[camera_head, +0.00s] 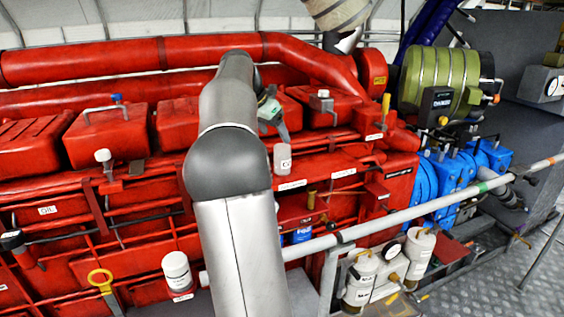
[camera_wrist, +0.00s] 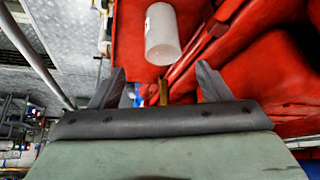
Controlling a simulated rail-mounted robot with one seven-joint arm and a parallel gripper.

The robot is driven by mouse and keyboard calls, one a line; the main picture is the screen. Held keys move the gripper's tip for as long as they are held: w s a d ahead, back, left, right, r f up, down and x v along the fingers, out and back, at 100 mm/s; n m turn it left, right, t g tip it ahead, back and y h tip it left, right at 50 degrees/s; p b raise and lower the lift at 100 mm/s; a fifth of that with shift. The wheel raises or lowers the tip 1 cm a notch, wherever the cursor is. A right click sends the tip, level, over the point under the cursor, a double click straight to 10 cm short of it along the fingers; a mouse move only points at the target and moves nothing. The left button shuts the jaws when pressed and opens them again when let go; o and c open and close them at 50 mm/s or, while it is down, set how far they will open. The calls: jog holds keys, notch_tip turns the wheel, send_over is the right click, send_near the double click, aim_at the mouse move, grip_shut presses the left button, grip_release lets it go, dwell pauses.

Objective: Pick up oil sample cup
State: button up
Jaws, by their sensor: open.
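A small translucent white cup (camera_head: 282,160) with a pale label stands on the red engine, just below my gripper in the head view; I take it to be the oil sample cup. In the wrist view the cup (camera_wrist: 162,42) lies beyond the fingertips, roughly centred between them. My gripper (camera_wrist: 160,78) is open, with nothing between its fingers, and does not touch the cup. In the head view my gripper (camera_head: 280,128) is small and partly hidden behind my arm.
The red engine (camera_head: 345,185) has ledges and pipes around the cup. A grey handrail (camera_head: 400,216) runs in front. A white capped container (camera_head: 177,270) stands at lower left. White filter canisters (camera_head: 360,282) with gauges hang at lower right.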

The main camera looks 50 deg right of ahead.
aim_at(279, 145)
jog(key=shift+w+p+x, duration=0.2)
jog(key=shift+p+x, duration=0.6)
jog(key=shift+x, duration=2.35)
jog(key=shift+c, duration=0.3)
jog(key=c, duration=1.4)
